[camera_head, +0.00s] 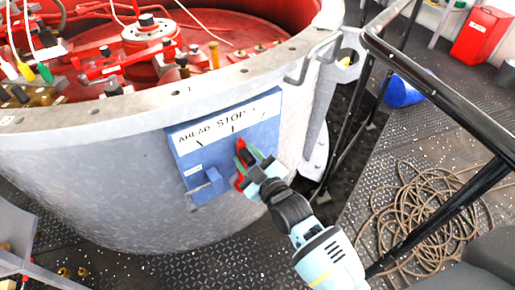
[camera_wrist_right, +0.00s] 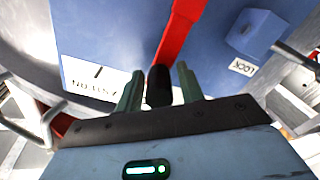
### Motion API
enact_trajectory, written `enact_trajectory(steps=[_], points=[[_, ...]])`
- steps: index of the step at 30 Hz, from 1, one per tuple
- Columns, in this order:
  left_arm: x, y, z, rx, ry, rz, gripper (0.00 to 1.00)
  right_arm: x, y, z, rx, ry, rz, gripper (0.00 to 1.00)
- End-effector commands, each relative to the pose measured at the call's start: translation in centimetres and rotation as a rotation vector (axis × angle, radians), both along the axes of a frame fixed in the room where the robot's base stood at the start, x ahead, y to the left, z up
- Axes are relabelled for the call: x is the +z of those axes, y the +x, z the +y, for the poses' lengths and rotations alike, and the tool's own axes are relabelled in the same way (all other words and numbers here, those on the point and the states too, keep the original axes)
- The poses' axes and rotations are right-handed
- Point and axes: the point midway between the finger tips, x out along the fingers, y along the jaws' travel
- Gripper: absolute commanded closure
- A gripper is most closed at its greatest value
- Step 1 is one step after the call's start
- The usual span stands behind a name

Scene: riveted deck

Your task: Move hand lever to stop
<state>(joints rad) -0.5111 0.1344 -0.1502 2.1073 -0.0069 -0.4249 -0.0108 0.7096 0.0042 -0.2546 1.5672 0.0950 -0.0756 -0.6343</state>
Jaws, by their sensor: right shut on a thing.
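A blue control panel (camera_head: 216,157) is fixed to the outside of the big pale drum. Its white label strip (camera_head: 224,119) shows AHEAD at the left and STOP near the middle, with tick marks below. The red hand lever (camera_head: 239,182) stands on the panel's right part, its upper end below and slightly right of the STOP tick; exact alignment is unclear. My right gripper (camera_head: 249,157) is shut on the lever's knob. In the right wrist view, the black knob (camera_wrist_right: 159,86) and red lever (camera_wrist_right: 178,38) show between the green fingers. My left gripper is not in view.
A black railing (camera_head: 437,92) runs along the right. A coiled rope (camera_head: 420,205) lies on the deck beyond it. A grey bent handle (camera_head: 312,62) sticks out from the drum's rim.

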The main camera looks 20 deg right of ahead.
Motion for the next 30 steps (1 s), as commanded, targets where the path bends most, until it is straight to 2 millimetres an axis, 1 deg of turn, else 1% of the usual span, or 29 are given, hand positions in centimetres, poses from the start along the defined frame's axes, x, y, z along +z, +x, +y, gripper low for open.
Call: enact_trajectory(steps=[3, 11, 12, 13, 23, 26, 30], points=[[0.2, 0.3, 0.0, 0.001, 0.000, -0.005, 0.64, 0.2, -0.1, 0.3, 0.001, -0.033, -0.012, 1.00], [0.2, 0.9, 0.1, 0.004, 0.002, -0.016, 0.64, 0.1, -0.1, 0.3, 0.001, -0.034, -0.012, 1.00], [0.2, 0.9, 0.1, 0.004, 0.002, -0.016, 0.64, 0.1, -0.1, 0.3, 0.001, -0.034, -0.012, 0.58], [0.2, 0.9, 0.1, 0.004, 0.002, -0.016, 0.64, 0.1, -0.1, 0.3, 0.001, -0.033, -0.012, 0.54], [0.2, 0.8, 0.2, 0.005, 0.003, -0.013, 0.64, 0.0, -0.3, 0.3, 0.001, -0.027, -0.009, 0.54], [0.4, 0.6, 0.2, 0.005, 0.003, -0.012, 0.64, 0.0, -1.2, 0.0, 0.000, -0.028, -0.007, 0.54], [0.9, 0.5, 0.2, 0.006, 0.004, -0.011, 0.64, 0.1, -3.2, -0.5, 0.001, -0.027, -0.008, 0.54]])
